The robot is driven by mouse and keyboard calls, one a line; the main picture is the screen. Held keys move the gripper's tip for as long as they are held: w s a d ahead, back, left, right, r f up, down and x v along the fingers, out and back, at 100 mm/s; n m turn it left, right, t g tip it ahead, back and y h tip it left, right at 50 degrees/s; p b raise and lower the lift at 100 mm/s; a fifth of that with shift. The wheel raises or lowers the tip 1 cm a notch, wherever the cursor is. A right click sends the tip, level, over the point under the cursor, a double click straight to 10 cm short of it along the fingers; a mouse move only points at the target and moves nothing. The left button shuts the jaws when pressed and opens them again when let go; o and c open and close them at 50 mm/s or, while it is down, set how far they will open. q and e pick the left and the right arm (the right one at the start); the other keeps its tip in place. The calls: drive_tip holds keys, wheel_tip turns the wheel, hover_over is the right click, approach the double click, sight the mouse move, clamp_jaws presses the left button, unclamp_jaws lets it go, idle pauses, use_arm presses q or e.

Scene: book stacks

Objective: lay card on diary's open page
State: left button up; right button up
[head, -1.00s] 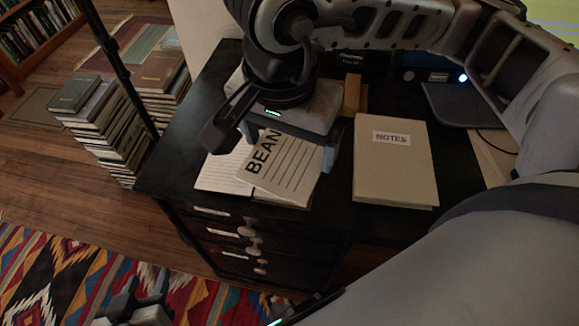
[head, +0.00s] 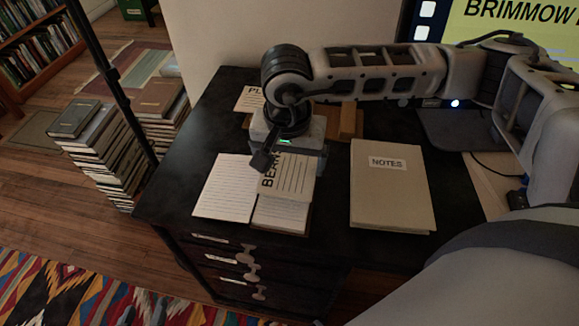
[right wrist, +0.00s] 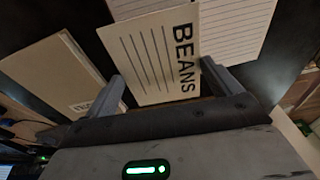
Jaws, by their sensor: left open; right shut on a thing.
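The open diary (head: 222,190) lies on the dark desk, its lined left page bare. The BEANS card (head: 293,180), cream with printed lines, is over the upper part of the diary's right page; whether it touches the page I cannot tell. My right gripper (head: 287,165) is shut on the card, near its top end. In the right wrist view the card (right wrist: 150,60) sits between the two fingers (right wrist: 165,88), with the lined diary page (right wrist: 235,25) beyond it. My left gripper is out of view.
A closed NOTES book (head: 392,200) lies right of the diary. Behind my gripper are another card (head: 249,99), partly hidden, and a wooden block (head: 350,122). A laptop-like dark slab (head: 460,132) is at right. Book stacks (head: 100,150) stand on the floor at left.

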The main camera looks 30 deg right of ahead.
sight(289, 166)
drive_tip(key=f, duration=0.3)
drive_tip(key=shift+w+d+f+p, duration=0.15)
drive_tip(key=shift+w+d+p, duration=0.05)
drive_tip(key=shift+w+p, duration=0.1)
drive_tip(key=shift+f, duration=0.4)
drive_tip(key=shift+f, duration=0.1)
drive_tip(key=o, duration=0.7)
drive_tip(key=shift+r, duration=0.3)
drive_tip(key=r, duration=0.7)
drive_tip(key=s+a+r, duration=0.1)
drive_tip(key=r, duration=0.3)
drive_tip(key=shift+r+b, duration=0.3)
drive_tip(key=shift+s, duration=0.1)
